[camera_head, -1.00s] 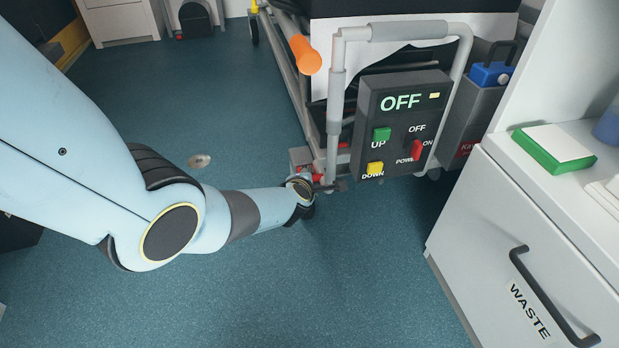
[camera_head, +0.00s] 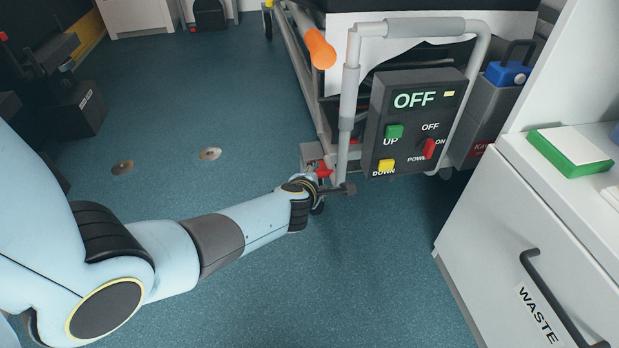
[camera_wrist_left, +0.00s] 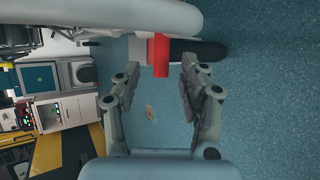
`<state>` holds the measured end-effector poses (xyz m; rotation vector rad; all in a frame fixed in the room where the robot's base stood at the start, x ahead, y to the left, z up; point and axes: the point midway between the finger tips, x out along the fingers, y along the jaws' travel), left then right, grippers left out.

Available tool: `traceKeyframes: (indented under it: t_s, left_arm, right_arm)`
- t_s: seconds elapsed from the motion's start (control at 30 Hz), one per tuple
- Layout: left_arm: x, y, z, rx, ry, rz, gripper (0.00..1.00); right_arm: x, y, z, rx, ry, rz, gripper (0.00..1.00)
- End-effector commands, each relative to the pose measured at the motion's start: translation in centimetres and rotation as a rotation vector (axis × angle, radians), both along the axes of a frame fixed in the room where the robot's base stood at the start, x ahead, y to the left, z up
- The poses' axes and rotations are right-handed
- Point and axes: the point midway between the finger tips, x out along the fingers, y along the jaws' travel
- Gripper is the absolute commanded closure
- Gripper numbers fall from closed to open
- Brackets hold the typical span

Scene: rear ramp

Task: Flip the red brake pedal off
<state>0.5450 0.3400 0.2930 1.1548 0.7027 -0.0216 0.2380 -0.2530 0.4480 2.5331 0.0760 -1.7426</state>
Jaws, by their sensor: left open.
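The red brake pedal (camera_head: 322,170) shows as a small red piece low at the stretcher's corner wheel, partly hidden by my left wrist and gripper. In the left wrist view the red pedal (camera_wrist_left: 161,55) stands out in front of a dark and grey wheel (camera_wrist_left: 196,50). My left gripper (camera_head: 332,191) is beside the pedal, low near the floor. My right gripper is out of view.
The stretcher's grey tube frame (camera_head: 350,100) and control box (camera_head: 412,120), its display reading OFF, stand above and right of the gripper. A white WASTE drawer unit (camera_head: 500,230) is at right. Open teal floor (camera_head: 240,120) lies left and in front.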

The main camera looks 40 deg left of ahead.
Motion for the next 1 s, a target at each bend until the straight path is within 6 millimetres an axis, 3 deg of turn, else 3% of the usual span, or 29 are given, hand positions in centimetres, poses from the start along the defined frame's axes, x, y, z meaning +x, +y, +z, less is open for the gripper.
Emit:
traceKeyframes:
  t_s: [0.2, 0.4, 1.0]
  left_arm:
    - [-3.2, -1.3, 1.9, -0.002, 0.001, 0.001, 0.58]
    - [-4.8, -2.1, 3.1, -0.002, 0.001, 0.000, 0.58]
    - [-5.1, -2.2, 3.3, -0.001, 0.002, 0.000, 0.58]
  right_arm:
    - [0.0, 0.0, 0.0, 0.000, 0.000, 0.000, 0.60]
    - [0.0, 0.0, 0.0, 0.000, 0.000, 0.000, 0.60]
    - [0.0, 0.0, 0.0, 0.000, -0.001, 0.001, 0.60]
